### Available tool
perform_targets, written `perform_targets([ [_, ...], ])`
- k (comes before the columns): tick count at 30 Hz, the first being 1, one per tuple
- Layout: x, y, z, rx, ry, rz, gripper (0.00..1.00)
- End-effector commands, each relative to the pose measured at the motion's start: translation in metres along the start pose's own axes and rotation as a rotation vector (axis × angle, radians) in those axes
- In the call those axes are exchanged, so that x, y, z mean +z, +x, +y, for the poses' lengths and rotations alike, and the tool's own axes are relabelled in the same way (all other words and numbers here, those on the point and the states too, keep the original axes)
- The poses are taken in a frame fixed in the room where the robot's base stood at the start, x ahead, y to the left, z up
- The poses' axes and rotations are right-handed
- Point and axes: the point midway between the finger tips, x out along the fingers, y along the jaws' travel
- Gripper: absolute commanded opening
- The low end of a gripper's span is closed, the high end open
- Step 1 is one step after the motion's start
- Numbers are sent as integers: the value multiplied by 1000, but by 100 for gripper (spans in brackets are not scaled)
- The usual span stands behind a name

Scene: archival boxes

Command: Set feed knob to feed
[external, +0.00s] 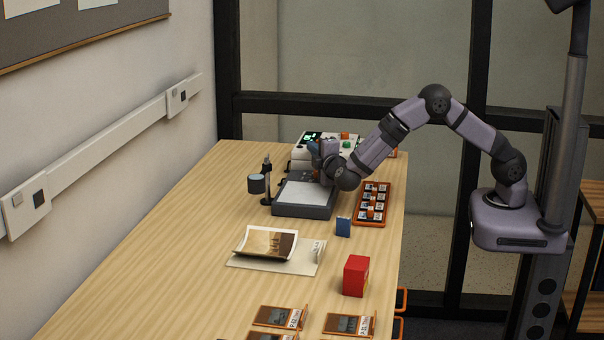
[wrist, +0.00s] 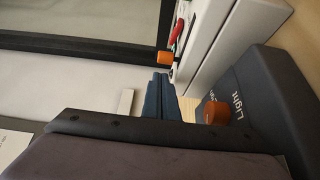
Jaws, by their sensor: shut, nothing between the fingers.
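A white machine (external: 298,156) stands at the far end of the table, with a green display, a green button and an orange knob (external: 345,136) on top. In the wrist view its pale side (wrist: 215,45) is at the upper right, with an orange knob (wrist: 165,57), red and green parts by it. I cannot read a feed label. My gripper (external: 313,149) is in front of the machine, above the dark light box; its blue fingers (wrist: 163,84) are shut and empty. They appear close to the knob but apart from it. My wrist hides part of the machine.
The dark light box (external: 302,211) has an orange knob (wrist: 215,112) marked "Light". A lamp stand (external: 267,180) is left of it. The left table is clear.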

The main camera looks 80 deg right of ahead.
Motion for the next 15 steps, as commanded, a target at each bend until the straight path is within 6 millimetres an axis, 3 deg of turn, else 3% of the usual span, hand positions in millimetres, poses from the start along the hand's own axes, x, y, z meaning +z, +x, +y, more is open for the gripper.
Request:
perform_targets([
  [15,10,2,0,-1,0,-1,0],
])
